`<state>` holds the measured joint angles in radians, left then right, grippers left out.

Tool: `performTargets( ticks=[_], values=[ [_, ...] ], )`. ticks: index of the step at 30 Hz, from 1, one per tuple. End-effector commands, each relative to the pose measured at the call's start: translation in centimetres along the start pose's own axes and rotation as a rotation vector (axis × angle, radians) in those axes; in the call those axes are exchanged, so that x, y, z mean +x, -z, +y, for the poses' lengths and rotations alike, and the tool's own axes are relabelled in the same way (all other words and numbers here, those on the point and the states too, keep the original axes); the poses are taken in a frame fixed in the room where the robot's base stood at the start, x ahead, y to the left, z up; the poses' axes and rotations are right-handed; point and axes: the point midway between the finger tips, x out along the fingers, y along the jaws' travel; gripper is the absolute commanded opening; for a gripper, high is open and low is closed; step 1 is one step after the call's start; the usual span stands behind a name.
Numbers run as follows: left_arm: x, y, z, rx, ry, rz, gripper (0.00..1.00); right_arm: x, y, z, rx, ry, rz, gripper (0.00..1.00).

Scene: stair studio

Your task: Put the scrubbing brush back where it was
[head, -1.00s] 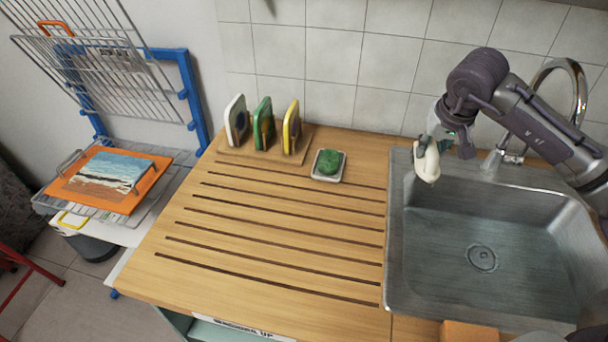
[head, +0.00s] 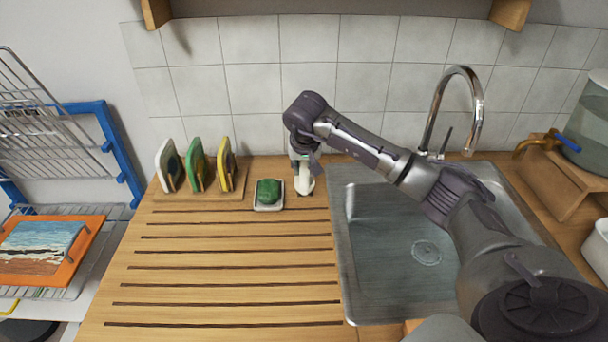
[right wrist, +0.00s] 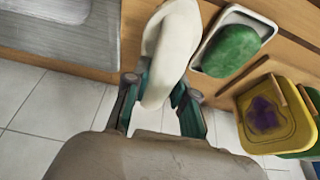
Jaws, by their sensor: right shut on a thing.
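The scrubbing brush (head: 304,182) shows as a smooth cream-white shape with a rounded end, pointing down. My right gripper (head: 303,163) is shut on it, over the back of the wooden counter, between the soap dish and the sink. In the right wrist view the brush (right wrist: 170,50) sits between the two fingers (right wrist: 160,90), close beside the soap dish. Its bristles do not show clearly. I cannot tell whether its lower end touches the counter. My left gripper is not in view.
The white dish (head: 269,207) with green soap (head: 268,191) lies just left of the brush. A wooden rack (head: 214,190) holds white, green and yellow upright pieces. The metal sink (head: 390,300) and tap (head: 476,110) are at right. The grooved counter (head: 230,260) in front is clear.

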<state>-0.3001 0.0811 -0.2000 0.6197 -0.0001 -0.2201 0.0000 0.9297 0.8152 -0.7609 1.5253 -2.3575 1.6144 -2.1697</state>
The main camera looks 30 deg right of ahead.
Motion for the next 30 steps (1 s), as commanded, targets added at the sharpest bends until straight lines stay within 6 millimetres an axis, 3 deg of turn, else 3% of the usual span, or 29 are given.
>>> performTargets(
  ticks=[6,18,19,23,30],
  values=[
    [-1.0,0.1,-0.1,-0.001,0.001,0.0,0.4,2.7,-1.2,0.0,-0.001,0.0,-0.004,0.0],
    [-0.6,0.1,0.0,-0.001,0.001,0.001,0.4,3.4,-1.5,0.1,-0.001,0.0,-0.001,0.0],
    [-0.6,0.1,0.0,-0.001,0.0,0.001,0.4,3.4,-1.5,0.1,-0.001,0.0,-0.001,0.27],
    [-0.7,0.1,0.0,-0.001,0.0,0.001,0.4,3.3,-1.5,0.1,-0.001,0.0,-0.002,0.49],
    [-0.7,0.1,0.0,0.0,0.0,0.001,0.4,3.3,-1.5,0.1,-0.001,0.0,-0.002,0.5]
  ],
)
